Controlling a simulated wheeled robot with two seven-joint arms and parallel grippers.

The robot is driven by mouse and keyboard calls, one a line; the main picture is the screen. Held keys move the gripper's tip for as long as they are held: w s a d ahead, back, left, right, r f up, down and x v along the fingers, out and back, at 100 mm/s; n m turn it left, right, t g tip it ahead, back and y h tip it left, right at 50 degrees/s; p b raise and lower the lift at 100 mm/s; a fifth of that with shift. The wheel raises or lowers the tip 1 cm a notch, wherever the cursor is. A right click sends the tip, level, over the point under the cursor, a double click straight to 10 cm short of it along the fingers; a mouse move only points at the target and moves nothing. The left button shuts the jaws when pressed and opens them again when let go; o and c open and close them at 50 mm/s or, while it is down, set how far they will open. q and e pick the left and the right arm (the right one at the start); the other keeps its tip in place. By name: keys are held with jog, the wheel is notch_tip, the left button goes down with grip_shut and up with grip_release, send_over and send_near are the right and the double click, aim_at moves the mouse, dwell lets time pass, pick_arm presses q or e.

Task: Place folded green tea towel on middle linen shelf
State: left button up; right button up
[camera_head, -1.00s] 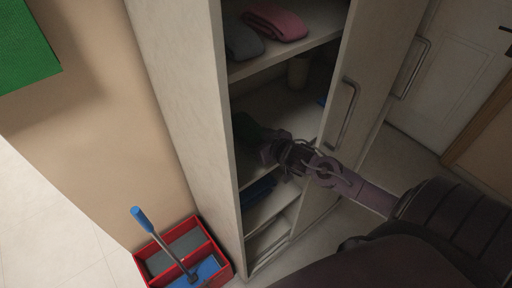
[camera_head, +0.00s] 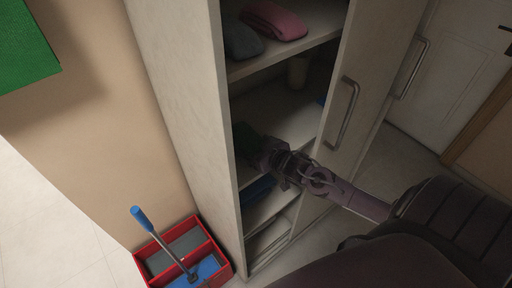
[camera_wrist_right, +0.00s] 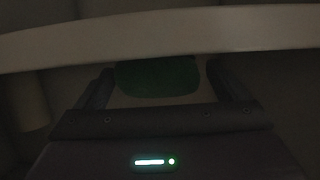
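The folded green tea towel (camera_head: 244,136) shows as a dark green shape inside the open cabinet, near the left wall at the middle shelf (camera_head: 284,108). My right gripper (camera_head: 256,150) reaches into the cabinet at the towel. In the right wrist view the green towel (camera_wrist_right: 157,78) fills most of the space between the two fingers (camera_wrist_right: 158,80), which appear to grip its sides. The gripper partly hides the towel in the head view. Whether the towel touches the shelf is too dark to tell. My left gripper is not in view.
A pink folded cloth (camera_head: 274,20) and a grey one (camera_head: 243,40) lie on the upper shelf. A pale cylindrical item (camera_head: 298,72) stands farther back on the middle shelf. Dark blue cloth (camera_head: 258,190) lies below. The door (camera_head: 362,80) stands to the right; a red caddy (camera_head: 184,255) is on the floor.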

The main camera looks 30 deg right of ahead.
jog(key=shift+r, duration=0.15)
jog(key=a+v, duration=0.1)
jog(key=v, duration=1.1)
jog(key=shift+d, duration=0.45)
jog(key=s+d+f+m+g+h, duration=0.15)
jog(key=s+f, duration=0.25)
jog(key=f, duration=0.5)
jog(key=s+d+f+g+h, duration=0.1)
jog(key=s+d+f+g, duration=0.15)
jog(key=f, duration=0.65)
jog(key=s+d+f+g+h, duration=0.1)
jog(key=s+d+f+g, duration=0.2)
jog(key=f, duration=0.7)
jog(key=s+a+f+n+g+y, duration=0.2)
jog(key=s+a+f+g, duration=0.3)
jog(key=s+a+f, duration=1.3)
jog(key=s+f+n, duration=0.1)
jog(key=s, duration=0.3)
jog(key=shift+s+f+g, duration=0.2)
jog(key=shift+f+g, duration=0.1)
jog(key=shift+f, duration=0.1)
jog(key=shift+a, duration=0.15)
